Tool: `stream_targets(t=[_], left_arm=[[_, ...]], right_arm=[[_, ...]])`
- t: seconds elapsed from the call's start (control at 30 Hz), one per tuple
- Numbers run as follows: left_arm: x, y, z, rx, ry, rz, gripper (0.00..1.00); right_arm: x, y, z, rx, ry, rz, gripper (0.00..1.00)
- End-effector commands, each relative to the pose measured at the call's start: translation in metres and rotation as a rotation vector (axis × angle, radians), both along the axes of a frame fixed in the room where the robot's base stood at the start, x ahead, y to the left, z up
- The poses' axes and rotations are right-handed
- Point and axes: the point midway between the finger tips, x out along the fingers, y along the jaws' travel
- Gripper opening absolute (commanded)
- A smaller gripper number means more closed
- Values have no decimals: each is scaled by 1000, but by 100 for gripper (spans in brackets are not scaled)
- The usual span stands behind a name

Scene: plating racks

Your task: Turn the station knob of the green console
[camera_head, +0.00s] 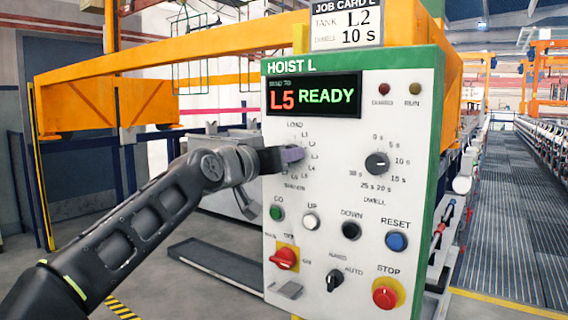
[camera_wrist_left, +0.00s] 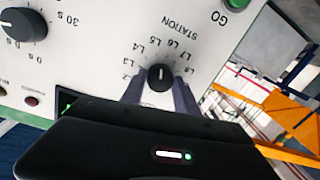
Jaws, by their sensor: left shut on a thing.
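The green-framed console (camera_head: 340,215) has a white panel labelled HOIST L. Its display (camera_head: 313,96) reads L5 READY. The station knob (camera_wrist_left: 160,77) is a round black knob with a white mark in the left wrist view, ringed by labels from about L2 to L8. The mark points up, roughly to L5. My left gripper (camera_head: 290,156) is at the panel and hides the knob in the head view. In the left wrist view its fingers (camera_wrist_left: 160,92) stand either side of the knob, shut on it. My right gripper is not in view.
The dwell knob (camera_head: 377,163) is right of the station knob. Green (camera_head: 277,213), white (camera_head: 311,221), black (camera_head: 351,230) and blue (camera_head: 396,241) buttons, a red switch (camera_head: 284,258) and a stop button (camera_head: 385,293) are below. The job card (camera_head: 346,25) shows tank L2, dwell 10 s.

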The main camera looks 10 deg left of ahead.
Motion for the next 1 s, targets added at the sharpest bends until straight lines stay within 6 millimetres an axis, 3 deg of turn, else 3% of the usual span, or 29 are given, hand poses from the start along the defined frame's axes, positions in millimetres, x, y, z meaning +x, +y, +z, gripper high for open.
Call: stream_targets(t=[0.7, 1.0], left_arm=[[1, 0, -7, 623, -242, -2, 0], [1, 0, -6, 798, -311, -3, 0]], right_arm=[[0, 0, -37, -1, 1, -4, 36], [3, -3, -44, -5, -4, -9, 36]])
